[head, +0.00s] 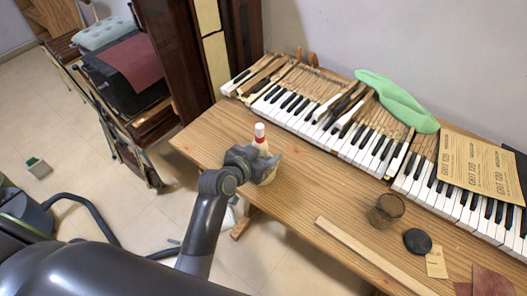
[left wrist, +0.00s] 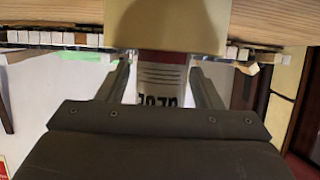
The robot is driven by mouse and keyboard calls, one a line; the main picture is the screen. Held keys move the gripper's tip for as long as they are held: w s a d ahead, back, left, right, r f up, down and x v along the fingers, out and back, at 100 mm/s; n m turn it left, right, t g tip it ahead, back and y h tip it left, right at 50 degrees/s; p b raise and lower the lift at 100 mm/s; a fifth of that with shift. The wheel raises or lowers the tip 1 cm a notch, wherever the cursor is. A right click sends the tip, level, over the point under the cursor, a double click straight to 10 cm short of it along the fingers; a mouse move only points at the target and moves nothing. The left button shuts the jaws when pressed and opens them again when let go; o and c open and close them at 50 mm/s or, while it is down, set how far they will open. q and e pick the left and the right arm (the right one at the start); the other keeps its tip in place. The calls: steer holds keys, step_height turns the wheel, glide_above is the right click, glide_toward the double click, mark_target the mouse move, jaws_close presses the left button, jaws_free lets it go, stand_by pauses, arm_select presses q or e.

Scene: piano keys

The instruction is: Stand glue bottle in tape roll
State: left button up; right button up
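My right gripper is out of view.
The piano keys (head: 345,150) run along the back of the wooden table (head: 215,140), with a green cloth (head: 397,100) on them. A wooden strip (head: 370,255), a brown glass jar (head: 386,211) and a black disc (head: 417,241) lie to the right. The table between is clear.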

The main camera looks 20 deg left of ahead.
arm_select(q)
steer(key=shift+r, duration=0.25)
steer(key=v, duration=1.2)
